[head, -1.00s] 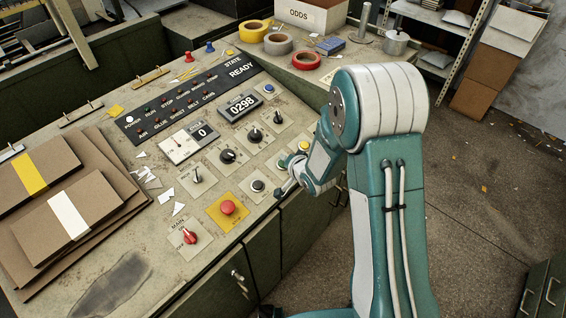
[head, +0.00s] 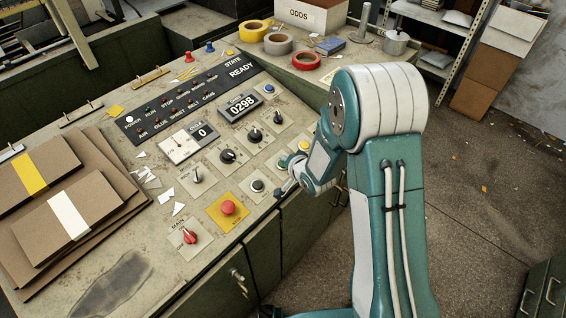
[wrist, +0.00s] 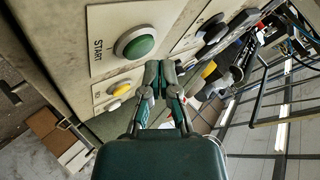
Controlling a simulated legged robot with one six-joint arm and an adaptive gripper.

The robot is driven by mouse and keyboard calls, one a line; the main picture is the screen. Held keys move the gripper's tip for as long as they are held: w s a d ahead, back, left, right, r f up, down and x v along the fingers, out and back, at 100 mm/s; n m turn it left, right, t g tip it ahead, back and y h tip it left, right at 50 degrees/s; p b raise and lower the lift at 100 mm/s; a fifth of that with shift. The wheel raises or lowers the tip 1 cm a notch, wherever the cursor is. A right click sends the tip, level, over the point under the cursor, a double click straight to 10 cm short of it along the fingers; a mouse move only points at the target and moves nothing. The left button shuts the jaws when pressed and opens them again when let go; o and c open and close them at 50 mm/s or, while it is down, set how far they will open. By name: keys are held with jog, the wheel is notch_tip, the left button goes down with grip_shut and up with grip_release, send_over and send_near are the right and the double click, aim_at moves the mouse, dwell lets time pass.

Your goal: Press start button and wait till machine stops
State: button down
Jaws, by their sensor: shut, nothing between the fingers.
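The green start button (wrist: 140,45), in a pale ring on a plate marked START, shows in the wrist view. In the head view my gripper and wrist cover most of its place. My gripper (wrist: 161,72) is shut and empty, its fingertips just below and right of the green button in the wrist view; I cannot tell whether they touch the panel. In the head view my gripper (head: 284,190) is low over the panel's right edge. The state display (head: 241,69) reads READY and the counter (head: 241,105) reads 0298.
A red mushroom button (head: 228,207) on a yellow plate and a red main switch (head: 189,236) sit nearer the front. A yellow button (head: 303,146) lies beyond my gripper. Stacked brown boards (head: 105,215) cover the left. Tape rolls and an ODDS box (head: 310,15) stand at the back.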

jog(key=shift+f, duration=0.3)
jog(key=shift+w+a+f, duration=0.1)
jog(key=shift+f, duration=0.35)
dwell(0.8)
jog(key=shift+r, duration=0.9)
jog(key=shift+s+d+r, duration=0.2)
jog(key=shift+r, duration=0.6)
jog(key=shift+s+d+r, duration=0.2)
jog(key=shift+r, duration=0.6)
jog(key=shift+s+d+r, duration=0.2)
jog(key=shift+r, duration=0.6)
jog(key=shift+r, duration=0.1)
